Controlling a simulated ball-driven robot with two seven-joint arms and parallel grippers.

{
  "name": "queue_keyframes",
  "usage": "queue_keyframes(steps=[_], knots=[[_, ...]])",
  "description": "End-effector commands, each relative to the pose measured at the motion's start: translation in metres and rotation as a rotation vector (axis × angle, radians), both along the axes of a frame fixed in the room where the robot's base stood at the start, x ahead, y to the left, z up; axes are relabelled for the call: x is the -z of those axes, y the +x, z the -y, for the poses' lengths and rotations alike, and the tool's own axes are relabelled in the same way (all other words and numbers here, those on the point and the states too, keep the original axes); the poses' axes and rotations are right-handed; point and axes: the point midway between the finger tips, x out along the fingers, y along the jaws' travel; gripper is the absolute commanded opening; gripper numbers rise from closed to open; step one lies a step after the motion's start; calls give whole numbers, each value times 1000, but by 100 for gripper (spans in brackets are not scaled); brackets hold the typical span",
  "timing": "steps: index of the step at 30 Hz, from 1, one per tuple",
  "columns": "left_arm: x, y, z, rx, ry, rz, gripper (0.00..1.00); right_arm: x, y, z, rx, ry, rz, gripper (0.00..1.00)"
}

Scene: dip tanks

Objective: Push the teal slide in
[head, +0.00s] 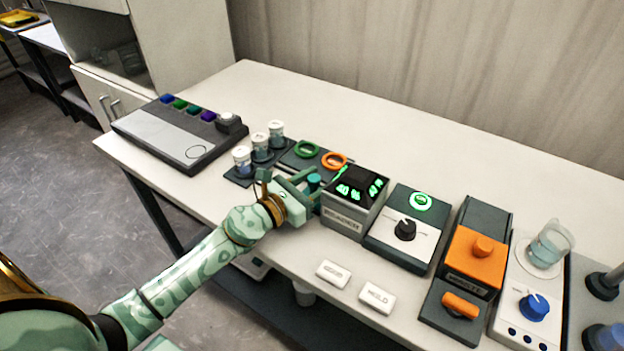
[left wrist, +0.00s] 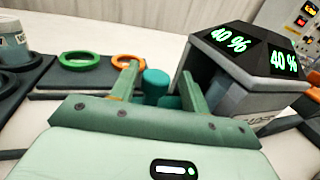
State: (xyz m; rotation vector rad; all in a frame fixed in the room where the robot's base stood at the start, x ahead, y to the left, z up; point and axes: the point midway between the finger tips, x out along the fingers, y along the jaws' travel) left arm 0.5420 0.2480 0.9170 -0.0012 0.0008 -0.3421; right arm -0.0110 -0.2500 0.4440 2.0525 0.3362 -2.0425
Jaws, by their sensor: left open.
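The teal slide shows as a short teal knob (head: 313,181), beside the left side of the box with green percent readouts (head: 356,190). In the left wrist view the teal knob (left wrist: 156,82) appears between my fingertips, beyond the gripper's bar. Its lower part and any track are hidden by my gripper. My left gripper (head: 298,184) is open around or just short of the knob; I cannot tell whether a finger touches it. My right gripper is not in view.
Green (head: 307,149) and orange (head: 334,161) rings lie on a dark plate behind the knob. Several lidded jars (head: 260,147) stand to the left. A dial box (head: 408,230) and an orange-topped unit (head: 474,260) stand right. The table's back strip is clear.

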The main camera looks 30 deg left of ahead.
Motion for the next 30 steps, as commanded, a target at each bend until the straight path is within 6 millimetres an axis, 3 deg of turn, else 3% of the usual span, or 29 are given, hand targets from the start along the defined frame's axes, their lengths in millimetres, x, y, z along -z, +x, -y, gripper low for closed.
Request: queue_keyframes(steps=[5, 15, 21, 30], knots=[[2, -14, -6, -1, 2, -2, 46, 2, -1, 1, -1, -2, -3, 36], [9, -97, -33, 0, 0, -9, 46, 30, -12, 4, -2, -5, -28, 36], [6, -135, -47, 0, -2, -7, 46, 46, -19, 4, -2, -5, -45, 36], [0, -154, -53, 2, -1, 0, 46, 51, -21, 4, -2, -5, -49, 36]])
